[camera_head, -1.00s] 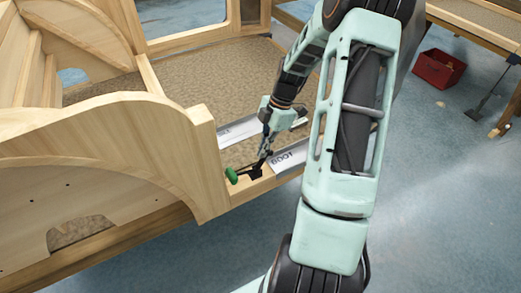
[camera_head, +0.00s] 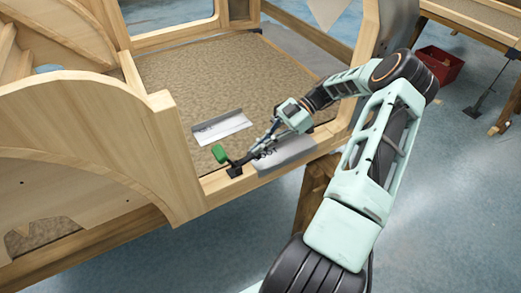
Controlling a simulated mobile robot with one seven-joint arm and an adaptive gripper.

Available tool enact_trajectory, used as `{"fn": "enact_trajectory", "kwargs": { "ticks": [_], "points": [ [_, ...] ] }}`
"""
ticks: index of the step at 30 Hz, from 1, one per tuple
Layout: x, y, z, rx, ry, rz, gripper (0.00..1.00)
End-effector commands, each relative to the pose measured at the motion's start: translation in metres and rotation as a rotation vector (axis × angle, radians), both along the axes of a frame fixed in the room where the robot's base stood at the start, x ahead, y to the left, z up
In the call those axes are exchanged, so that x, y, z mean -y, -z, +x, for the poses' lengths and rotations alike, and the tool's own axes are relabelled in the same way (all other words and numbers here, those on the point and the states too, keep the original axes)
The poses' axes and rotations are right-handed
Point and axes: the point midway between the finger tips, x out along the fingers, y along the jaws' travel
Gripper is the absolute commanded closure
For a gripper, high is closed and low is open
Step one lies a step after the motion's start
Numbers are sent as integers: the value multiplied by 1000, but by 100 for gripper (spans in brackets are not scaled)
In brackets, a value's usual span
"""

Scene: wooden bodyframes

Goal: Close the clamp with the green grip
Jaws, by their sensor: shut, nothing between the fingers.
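The clamp with the green grip (camera_head: 219,154) is fixed on the wooden sill of the bodyframe. Its green grip stands up to the upper left of its black base (camera_head: 234,171). My gripper (camera_head: 257,153) is to the right of the clamp, low over the sill beside a grey metal plate (camera_head: 286,155). It is shut and empty. The fingertips are small in this view, and I cannot tell whether they touch the clamp's dark parts. They are apart from the green grip.
A second grey plate (camera_head: 221,128) lies on the brown floor panel (camera_head: 190,83) behind the clamp. A curved wooden panel (camera_head: 110,135) rises at the left, and a wooden post (camera_head: 372,65) stands behind my arm. A red bin (camera_head: 440,65) is at the upper right.

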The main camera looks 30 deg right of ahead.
Motion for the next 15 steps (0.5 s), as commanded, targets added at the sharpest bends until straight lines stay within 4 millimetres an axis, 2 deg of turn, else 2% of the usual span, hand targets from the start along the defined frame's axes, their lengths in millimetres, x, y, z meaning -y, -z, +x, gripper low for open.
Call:
{"fn": "enact_trajectory", "kwargs": {
  "ticks": [1,3,15],
  "points": [
    [1,10,1,1,0,-2,100],
    [3,13,0,1,0,-5,100],
    [9,24,0,-1,1,-10,100]
  ]
}}
